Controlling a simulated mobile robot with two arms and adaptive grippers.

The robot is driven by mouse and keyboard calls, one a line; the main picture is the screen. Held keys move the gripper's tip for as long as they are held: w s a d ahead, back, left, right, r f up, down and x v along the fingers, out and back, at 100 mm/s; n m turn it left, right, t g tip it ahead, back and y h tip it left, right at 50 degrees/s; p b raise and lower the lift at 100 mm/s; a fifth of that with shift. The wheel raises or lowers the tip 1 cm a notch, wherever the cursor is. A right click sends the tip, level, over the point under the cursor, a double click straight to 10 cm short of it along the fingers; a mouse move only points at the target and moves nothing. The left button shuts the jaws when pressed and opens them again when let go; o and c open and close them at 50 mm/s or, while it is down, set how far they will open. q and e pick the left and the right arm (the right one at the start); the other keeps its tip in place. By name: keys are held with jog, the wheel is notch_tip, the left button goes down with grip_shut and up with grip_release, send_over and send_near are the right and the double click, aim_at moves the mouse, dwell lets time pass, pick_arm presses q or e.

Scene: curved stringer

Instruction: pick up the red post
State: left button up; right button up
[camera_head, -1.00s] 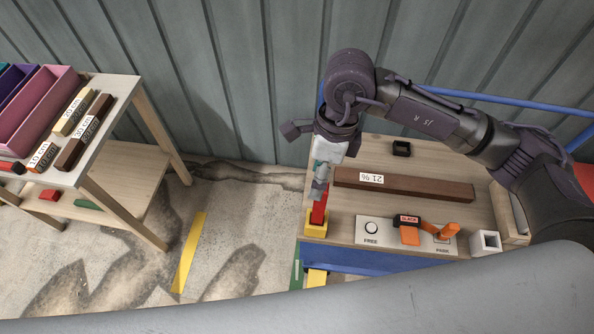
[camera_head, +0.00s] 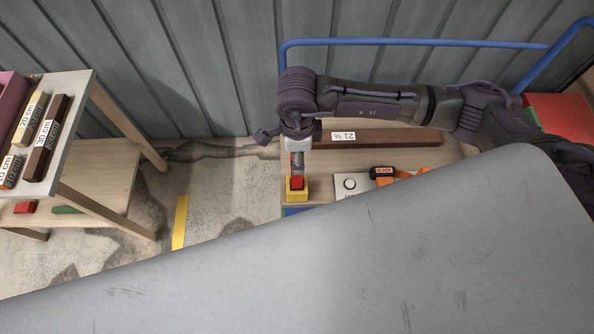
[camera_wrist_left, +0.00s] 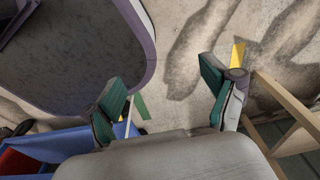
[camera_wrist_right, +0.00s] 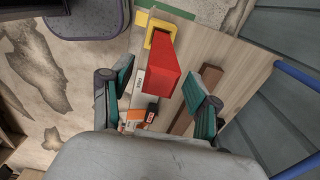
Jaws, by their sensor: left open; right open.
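The red post (camera_head: 297,182) stands upright in a yellow square holder (camera_head: 296,193) at the left end of the wooden table. In the right wrist view the red post (camera_wrist_right: 165,70) rises toward the camera, its base in the yellow holder (camera_wrist_right: 158,27). My right gripper (camera_wrist_right: 163,92) is open, with its green-padded fingers on either side of the post's near end and visible space on both sides. In the head view my right gripper (camera_head: 297,164) is directly above the post. My left gripper (camera_wrist_left: 170,98) is open and empty over the floor; the head view does not show it.
A dark brown bar (camera_head: 380,137) lies on the table behind the post. A labelled panel with a black-and-orange piece (camera_head: 381,173) is to the right. A shelf unit (camera_head: 100,110) with labelled bars stands at left. A grey surface (camera_head: 400,260) hides the table's front.

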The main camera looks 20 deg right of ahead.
notch_tip(320, 180, down, 3)
jog(key=shift+r, duration=0.2)
pick_arm(q)
jog(key=shift+s+d+r, duration=0.1)
jog(key=shift+s+r, duration=0.2)
jog(key=shift+s, duration=0.5)
pick_arm(e)
grip_shut()
